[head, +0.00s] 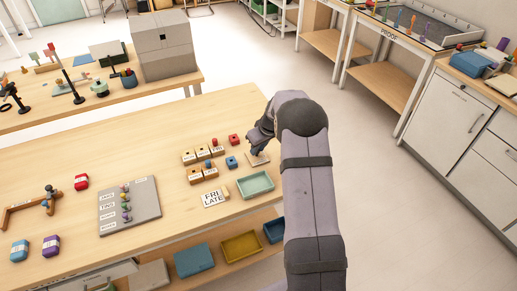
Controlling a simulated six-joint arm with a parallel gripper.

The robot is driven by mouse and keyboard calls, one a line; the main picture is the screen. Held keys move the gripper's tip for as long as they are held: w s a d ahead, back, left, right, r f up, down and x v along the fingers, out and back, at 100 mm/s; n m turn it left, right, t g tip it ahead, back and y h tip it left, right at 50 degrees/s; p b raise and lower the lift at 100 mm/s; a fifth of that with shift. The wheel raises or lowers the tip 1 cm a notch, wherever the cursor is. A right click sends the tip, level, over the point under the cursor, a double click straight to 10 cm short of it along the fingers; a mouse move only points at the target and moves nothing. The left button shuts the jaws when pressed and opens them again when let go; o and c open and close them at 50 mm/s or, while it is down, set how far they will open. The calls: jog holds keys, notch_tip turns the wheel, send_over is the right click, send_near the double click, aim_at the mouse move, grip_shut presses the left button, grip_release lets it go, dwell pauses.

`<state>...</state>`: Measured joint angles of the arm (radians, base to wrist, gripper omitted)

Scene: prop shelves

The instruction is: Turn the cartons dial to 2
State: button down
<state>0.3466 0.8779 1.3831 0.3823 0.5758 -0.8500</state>
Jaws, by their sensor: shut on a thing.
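My gripper (257,150) points down at the right part of the near wooden table. It is shut on a small part at a pale flat plate (262,160), which looks like the base of a dial. The fingers and arm hide most of that part, so I cannot read any label or number on it. I cannot tell from this view which way the dial points. A grey board (145,211) with several labelled rows and coloured knobs lies left of centre, apart from my gripper.
A teal tray (256,186) and a "FRI LATE" card (215,198) lie in front. The table's right edge is close by.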

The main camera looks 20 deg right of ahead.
jog(key=m, duration=0.1)
jog(key=m+h+p, duration=0.1)
jog(key=shift+a+r+m, duration=0.15)
jog(key=shift+m, duration=0.15)
jog(key=shift+a+m+h, duration=0.1)
jog(key=shift+m+h, duration=0.4)
jog(key=shift+m, duration=0.6)
jog(key=m+b, duration=0.1)
jog(key=m+h, duration=0.1)
jog(key=m, duration=0.1)
jog(key=shift+w+a+f+b, duration=0.1)
jog(key=shift+f+b, duration=0.15)
jog(key=shift+b, duration=0.1)
jog(key=shift+r+m+g+h+b, duration=0.1)
jog(key=shift+m+g+h+b, duration=0.2)
jog(key=shift+m+b, duration=0.25)
jog(key=shift+m, duration=0.25)
jog(key=c, duration=1.6)
grip_release()
jog(key=shift+c, duration=0.2)
jog(key=shift+r, duration=0.1)
jog(key=b+v, duration=0.2)
jog(key=v, duration=0.5)
